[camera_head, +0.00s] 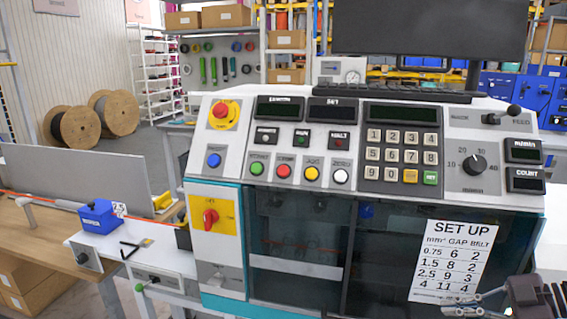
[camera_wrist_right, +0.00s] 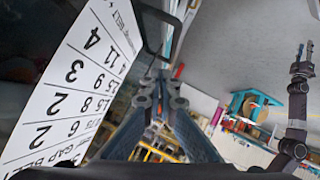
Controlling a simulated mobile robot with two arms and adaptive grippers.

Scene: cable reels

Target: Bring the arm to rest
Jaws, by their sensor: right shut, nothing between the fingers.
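My right gripper (camera_head: 462,303) is at the lower right of the head view, in front of the machine near the bottom of the white SET UP sheet (camera_head: 452,262). In the right wrist view its two grey fingers (camera_wrist_right: 158,92) are together with nothing between them. The same sheet (camera_wrist_right: 75,85) fills the left of that view, beside the fingers and apart from them. My left gripper does not show in the head view. A dark jointed arm part stands at the right of the wrist view; I cannot tell its end clearly.
The machine's control panel (camera_head: 345,180) with buttons and a dial fills the middle, with dark glass doors (camera_head: 300,230) below. A keyboard (camera_head: 390,88) and monitor (camera_head: 430,27) are on top. A blue box (camera_head: 98,216) sits at the left. Wooden cable reels (camera_head: 75,128) stand behind.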

